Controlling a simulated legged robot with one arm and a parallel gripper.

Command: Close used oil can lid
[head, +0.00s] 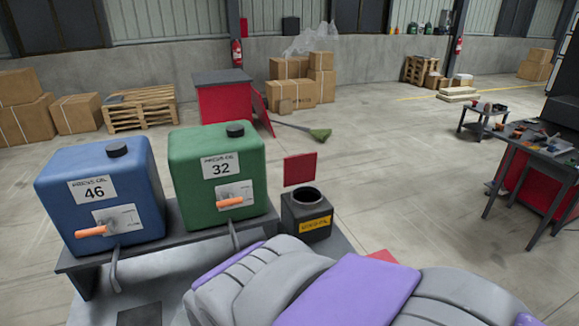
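The used oil can (318,232) is a dark square can with a yellow label on its front. It stands on the floor area right of the green oil tank. Its round top opening (306,196) shows dark and uncovered. A flat red square panel (300,168) stands upright just behind and above the opening; it looks like the raised lid, but I cannot see a hinge. My gripper is not in view. A grey and purple part of my own body fills the bottom of the view, in front of the can's lower right side.
A blue tank (140,190) and a green tank (185,175) with orange-handled taps sit on a dark bench left of the can. A tool table (537,145) is at right. Open floor lies between.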

